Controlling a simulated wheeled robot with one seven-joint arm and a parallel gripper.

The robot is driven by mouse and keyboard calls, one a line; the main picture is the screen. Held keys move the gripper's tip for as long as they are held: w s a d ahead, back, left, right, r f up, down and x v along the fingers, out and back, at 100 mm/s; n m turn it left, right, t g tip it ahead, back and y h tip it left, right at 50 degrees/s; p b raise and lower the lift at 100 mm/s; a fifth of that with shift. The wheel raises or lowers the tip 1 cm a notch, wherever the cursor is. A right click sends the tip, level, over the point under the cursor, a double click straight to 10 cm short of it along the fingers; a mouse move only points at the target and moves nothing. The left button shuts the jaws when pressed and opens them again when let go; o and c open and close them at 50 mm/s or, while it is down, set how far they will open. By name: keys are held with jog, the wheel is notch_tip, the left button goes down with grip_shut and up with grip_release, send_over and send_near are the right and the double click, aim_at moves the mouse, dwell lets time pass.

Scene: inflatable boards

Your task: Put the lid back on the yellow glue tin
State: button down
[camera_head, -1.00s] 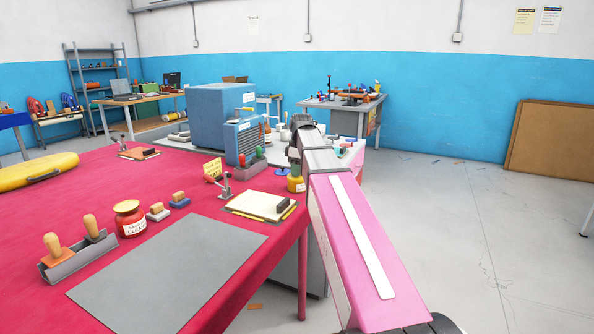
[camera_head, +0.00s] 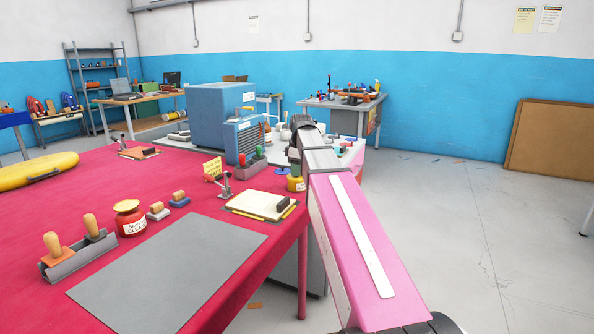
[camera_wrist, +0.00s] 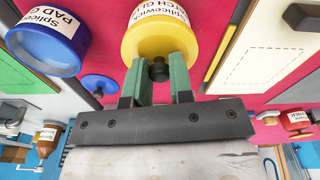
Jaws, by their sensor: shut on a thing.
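The yellow glue tin (camera_head: 296,185) stands on the red table near its right edge, below the end of my arm. In the wrist view the tin (camera_wrist: 160,12) shows its white label, and a yellow lid (camera_wrist: 150,44) with a black knob covers its top. My gripper (camera_wrist: 160,72) has its green fingers shut on the knob of this lid. The lid lines up with the tin; I cannot tell whether it is fully seated. In the head view my arm partly hides the gripper.
A blue tin (camera_wrist: 48,45) stands close beside the yellow one, and a loose blue lid (camera_wrist: 99,84) lies nearby. A grey mat (camera_head: 170,265) is clear at the front.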

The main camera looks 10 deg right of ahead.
jog(key=shift+c, duration=2.3)
grip_release()
jog(key=shift+r, duration=0.1)
jog(key=shift+r, duration=3.4)
jog(key=shift+c, duration=0.2)
grip_shut()
jog(key=shift+f, duration=2.6)
